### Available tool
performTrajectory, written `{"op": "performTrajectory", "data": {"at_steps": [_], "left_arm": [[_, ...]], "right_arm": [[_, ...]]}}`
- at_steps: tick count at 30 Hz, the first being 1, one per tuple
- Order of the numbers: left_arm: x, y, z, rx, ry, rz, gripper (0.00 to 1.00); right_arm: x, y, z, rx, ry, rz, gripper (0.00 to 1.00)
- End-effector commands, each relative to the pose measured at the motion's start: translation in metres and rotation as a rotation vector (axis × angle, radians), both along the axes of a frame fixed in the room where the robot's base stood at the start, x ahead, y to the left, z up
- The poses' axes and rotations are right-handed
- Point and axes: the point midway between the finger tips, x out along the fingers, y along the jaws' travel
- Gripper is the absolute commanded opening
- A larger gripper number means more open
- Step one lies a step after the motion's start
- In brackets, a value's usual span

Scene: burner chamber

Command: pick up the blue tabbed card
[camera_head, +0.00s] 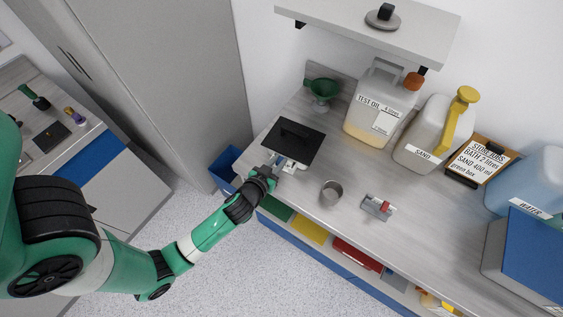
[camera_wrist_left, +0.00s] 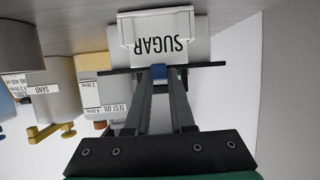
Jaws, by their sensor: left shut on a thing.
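The blue tabbed card is a white card lettered SUGAR (camera_wrist_left: 163,45), upside down in the left wrist view. Its small blue tab (camera_wrist_left: 158,72) shows between my fingertips. The card sits in a white frame on the front of a pale box with a black handled lid (camera_head: 300,147). My left gripper (camera_wrist_left: 160,78) is shut on the blue tab. In the head view my left gripper (camera_head: 277,166) is at the box's near side, below the lid edge; the card is mostly hidden there. My right gripper is not in view.
On the bench, a grey cup (camera_head: 331,192) and a small red-handled device (camera_head: 378,207) stand to the right. A shelf (camera_head: 370,30) overhangs the back.

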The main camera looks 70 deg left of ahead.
Motion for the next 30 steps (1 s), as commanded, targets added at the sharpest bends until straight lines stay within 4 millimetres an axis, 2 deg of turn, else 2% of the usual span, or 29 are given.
{"op": "performTrajectory", "data": {"at_steps": [11, 16, 21, 26, 29, 30], "left_arm": [[0.000, 0.000, 0.000, 0.000, 0.000, 0.000, 0.00], [0.000, 0.000, 0.010, 0.001, -0.001, 0.000, 0.00], [0.000, 0.000, 0.036, 0.001, -0.003, 0.000, 0.00], [-0.027, -0.010, 0.068, -0.001, -0.001, 0.000, 0.00], [-0.048, -0.018, 0.095, 0.000, -0.002, -0.001, 0.00], [-0.060, -0.023, 0.098, -0.002, 0.004, 0.000, 0.00]], "right_arm": [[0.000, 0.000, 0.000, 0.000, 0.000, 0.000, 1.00], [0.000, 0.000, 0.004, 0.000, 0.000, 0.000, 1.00], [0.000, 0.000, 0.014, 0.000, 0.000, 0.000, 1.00], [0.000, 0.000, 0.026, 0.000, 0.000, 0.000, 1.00], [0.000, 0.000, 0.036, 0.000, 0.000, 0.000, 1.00], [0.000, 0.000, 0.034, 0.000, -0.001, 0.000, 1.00]]}}
